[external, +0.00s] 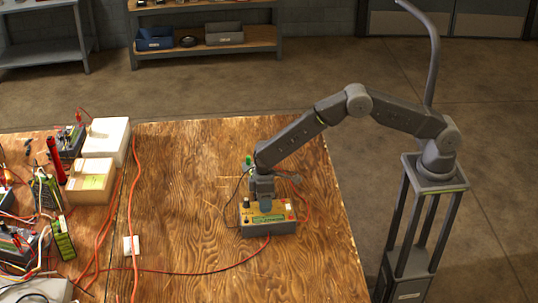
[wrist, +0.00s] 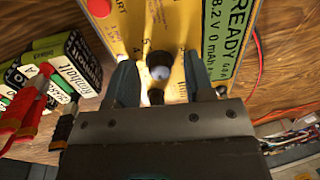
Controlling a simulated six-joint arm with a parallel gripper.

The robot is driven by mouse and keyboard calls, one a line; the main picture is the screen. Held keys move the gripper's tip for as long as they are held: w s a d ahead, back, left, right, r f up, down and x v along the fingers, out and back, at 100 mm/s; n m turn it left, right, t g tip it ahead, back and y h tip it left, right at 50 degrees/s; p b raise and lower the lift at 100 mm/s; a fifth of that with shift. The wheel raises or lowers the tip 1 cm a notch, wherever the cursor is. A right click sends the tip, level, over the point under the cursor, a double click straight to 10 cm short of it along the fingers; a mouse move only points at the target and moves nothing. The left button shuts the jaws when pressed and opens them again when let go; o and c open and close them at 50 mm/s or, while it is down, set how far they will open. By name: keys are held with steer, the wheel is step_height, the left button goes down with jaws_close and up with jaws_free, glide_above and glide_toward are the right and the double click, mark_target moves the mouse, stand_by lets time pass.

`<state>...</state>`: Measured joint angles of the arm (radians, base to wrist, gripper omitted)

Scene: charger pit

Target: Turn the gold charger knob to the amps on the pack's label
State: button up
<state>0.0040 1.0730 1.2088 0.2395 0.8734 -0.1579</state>
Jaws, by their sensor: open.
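The charger (external: 268,229) stands on the wooden table with a gold top face and a green display. My gripper (external: 265,203) is over its top face. In the wrist view, the charger's gold face (wrist: 185,18) fills the upper middle, and the display (wrist: 225,45) reads READY. A round knob (wrist: 158,62) with a bright top sits between the open fingers of my gripper (wrist: 157,85); there seems to be a gap on each side. Its pointer is unclear. Numbers beside it include a 5 and a 4. A pack with a black and white label (wrist: 62,80) lies at left; its amps are not readable.
Red and black plugs (wrist: 25,110) show at the wrist view's left. Orange cables (external: 131,190) run over the table. White and tan boxes (external: 106,138) and green packs (external: 62,238) crowd its left side. The table between boxes and charger is mostly clear.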

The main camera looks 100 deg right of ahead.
jaws_close()
stand_by(0.3)
steer(key=m, duration=0.4)
steer(key=shift+m, duration=0.4)
steer(key=m, duration=0.4)
steer(key=shift+m, duration=0.3)
steer(key=m, duration=0.4)
steer(key=shift+m, duration=2.1)
